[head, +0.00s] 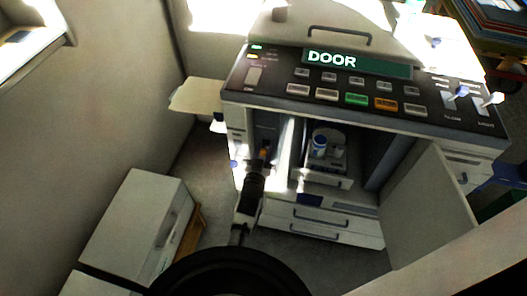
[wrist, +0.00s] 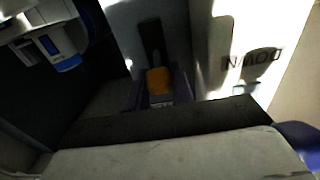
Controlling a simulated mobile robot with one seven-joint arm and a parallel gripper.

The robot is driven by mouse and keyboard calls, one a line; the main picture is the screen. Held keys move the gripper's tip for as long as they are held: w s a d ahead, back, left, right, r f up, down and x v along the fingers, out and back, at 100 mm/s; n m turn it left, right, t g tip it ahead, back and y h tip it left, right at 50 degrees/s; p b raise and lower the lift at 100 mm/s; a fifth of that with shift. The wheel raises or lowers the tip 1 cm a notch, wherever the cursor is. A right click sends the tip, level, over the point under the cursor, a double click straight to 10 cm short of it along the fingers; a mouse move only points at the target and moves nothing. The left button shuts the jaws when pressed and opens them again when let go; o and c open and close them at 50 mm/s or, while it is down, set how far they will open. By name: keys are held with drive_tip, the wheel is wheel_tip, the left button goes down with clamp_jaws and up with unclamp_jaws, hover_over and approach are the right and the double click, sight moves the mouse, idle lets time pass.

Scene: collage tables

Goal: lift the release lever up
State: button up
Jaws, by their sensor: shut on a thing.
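The release lever (wrist: 160,80) has an orange tip and a dark stem, and sits inside the open front of a copier (head: 330,110). In the wrist view my gripper (wrist: 160,97) has its fingers on either side of the orange tip, shut on it. In the head view my gripper (head: 261,158) reaches into the left part of the opening, with a speck of orange at its tip. My gripper hides most of the lever there. A light panel beside the lever bears the word DOWN (wrist: 252,58), upside down in the wrist view.
The copier's display reads DOOR (head: 332,60). Its front door (head: 428,205) hangs open at the right. A white and blue cylindrical part (head: 325,150) sits inside, right of my gripper. Drawers (head: 325,222) lie below. A pale cabinet (head: 137,222) stands at the left.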

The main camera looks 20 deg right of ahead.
drive_tip(key=shift+r+p, duration=0.35)
drive_tip(key=shift+p, duration=0.45)
drive_tip(key=shift+w+d+g+p, duration=0.1)
drive_tip(key=shift+g+p, duration=0.4)
drive_tip(key=shift+p, duration=0.15)
drive_tip(key=shift+f+y, duration=0.1)
drive_tip(key=shift+y, duration=0.2)
drive_tip(key=o, duration=1)
